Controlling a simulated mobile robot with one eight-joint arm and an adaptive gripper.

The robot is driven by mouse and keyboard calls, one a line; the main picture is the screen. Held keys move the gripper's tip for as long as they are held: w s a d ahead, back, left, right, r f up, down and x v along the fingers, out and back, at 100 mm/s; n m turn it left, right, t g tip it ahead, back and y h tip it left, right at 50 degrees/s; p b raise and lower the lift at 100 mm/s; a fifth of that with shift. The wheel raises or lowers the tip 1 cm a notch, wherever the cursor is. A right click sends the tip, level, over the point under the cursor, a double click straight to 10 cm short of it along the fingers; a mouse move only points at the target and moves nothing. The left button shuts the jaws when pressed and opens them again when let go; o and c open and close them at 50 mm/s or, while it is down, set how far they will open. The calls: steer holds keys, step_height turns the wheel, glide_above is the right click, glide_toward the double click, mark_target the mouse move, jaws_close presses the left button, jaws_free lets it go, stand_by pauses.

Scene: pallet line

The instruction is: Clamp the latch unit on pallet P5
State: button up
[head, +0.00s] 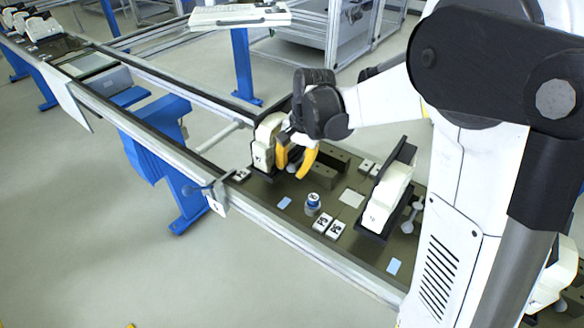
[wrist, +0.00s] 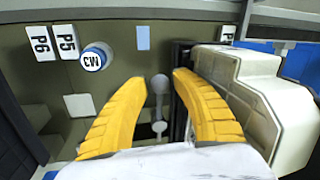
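A cream latch unit (head: 264,143) with a black backing plate stands at the left of the dark pallet bed (head: 262,200); it also fills the right of the wrist view (wrist: 255,88). Beside it is a grey lever with rounded ends (wrist: 160,86). My gripper (head: 291,170) is beside this unit with its yellow fingers apart. In the wrist view the open fingertips (wrist: 160,79) lie on either side of the lever, with gaps showing. I cannot tell how far above the lever they are. Labels P5 (wrist: 66,42) and P6 (wrist: 40,42) are side by side.
A blue-rimmed CW knob (head: 312,203) stands near two label tiles (head: 328,226). A second cream unit (head: 388,196) with its own grey lever (head: 409,226) stands to the right. The rail (head: 285,228) borders the near side. Open floor lies at lower left.

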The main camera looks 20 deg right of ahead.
steer(key=shift+c, duration=0.2)
jaws_close()
steer(key=shift+s+d, duration=0.1)
steer(key=shift+s, duration=0.05)
steer(key=n, duration=0.1)
steer(key=s+d+n, duration=0.1)
steer(key=n, duration=0.1)
steer(key=d+n, duration=0.1)
steer(key=shift+s+d+n+g+p, duration=0.1)
steer(key=shift+s+n+g+p, duration=0.2)
steer(key=shift+s+n, duration=0.1)
steer(key=d+n, duration=0.1)
steer(key=n, duration=0.1)
steer(key=s+d+n+g, duration=0.1)
steer(key=d+n, duration=0.1)
steer(key=shift+n+y, duration=0.3)
steer(key=d+n, duration=0.1)
steer(key=n, duration=0.1)
steer(key=d+n, duration=0.1)
steer(key=n, duration=0.1)
steer(key=shift+w+d+g+p, duration=0.2)
steer(key=shift+d+g+p, duration=0.2)
steer(key=shift+w+d+n+g+h, duration=0.25)
steer(key=shift+d+n, duration=0.4)
steer(key=shift+n, duration=0.55)
steer(key=shift+w+d+n+g+h, duration=0.15)
steer(key=shift+w+d+n, duration=0.35)
steer(key=shift+n, duration=0.7)
steer(key=shift+s+d, duration=0.15)
